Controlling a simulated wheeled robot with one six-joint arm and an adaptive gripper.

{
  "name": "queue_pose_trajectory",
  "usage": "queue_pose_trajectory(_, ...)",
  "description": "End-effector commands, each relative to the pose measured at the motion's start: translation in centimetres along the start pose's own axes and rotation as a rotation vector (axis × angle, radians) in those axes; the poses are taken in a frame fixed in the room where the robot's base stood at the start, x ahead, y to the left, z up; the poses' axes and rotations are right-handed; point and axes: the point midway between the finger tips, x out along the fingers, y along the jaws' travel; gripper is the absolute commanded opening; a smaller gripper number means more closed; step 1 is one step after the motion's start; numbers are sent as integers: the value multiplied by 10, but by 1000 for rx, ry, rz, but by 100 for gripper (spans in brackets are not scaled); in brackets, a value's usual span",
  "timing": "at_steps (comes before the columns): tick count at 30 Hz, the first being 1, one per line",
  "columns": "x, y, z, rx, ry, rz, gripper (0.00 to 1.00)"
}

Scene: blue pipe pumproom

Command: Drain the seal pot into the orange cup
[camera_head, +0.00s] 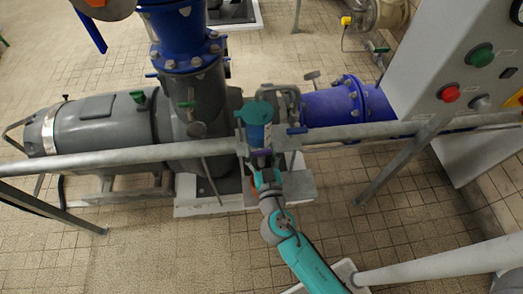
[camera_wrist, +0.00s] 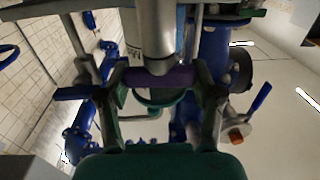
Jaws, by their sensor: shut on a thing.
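The seal pot (camera_head: 257,122) is a small blue cylinder with a teal lid, upright near the pump's front, by the grey rail. My gripper (camera_head: 266,178) is just below it, next to a purple part (camera_head: 262,157). In the wrist view my gripper (camera_wrist: 160,88) has a finger at each end of a purple bar (camera_wrist: 160,77) and is shut on it. A pale grey cylinder (camera_wrist: 155,35) is directly above the bar, and a dark green rounded part shows behind it. I cannot clearly make out the orange cup; a small orange-red patch shows beside my gripper in the head view.
The grey rail (camera_head: 100,160) crosses in front of the grey pump motor (camera_head: 105,122). Blue pipes (camera_head: 335,106) and a control panel (camera_head: 460,60) with buttons stand at right. A blue lever (camera_wrist: 261,97) is at right in the wrist view. The tiled floor at front left is clear.

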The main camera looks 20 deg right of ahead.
Motion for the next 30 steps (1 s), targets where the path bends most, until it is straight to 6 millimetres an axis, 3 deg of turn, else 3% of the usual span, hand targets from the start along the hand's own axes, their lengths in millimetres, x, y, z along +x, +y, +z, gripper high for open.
queue_pose_trajectory(15,-1,0,5,-1,-12,-171,31)
queue_pose_trajectory(30,-2,0,0,0,4,-191,31)
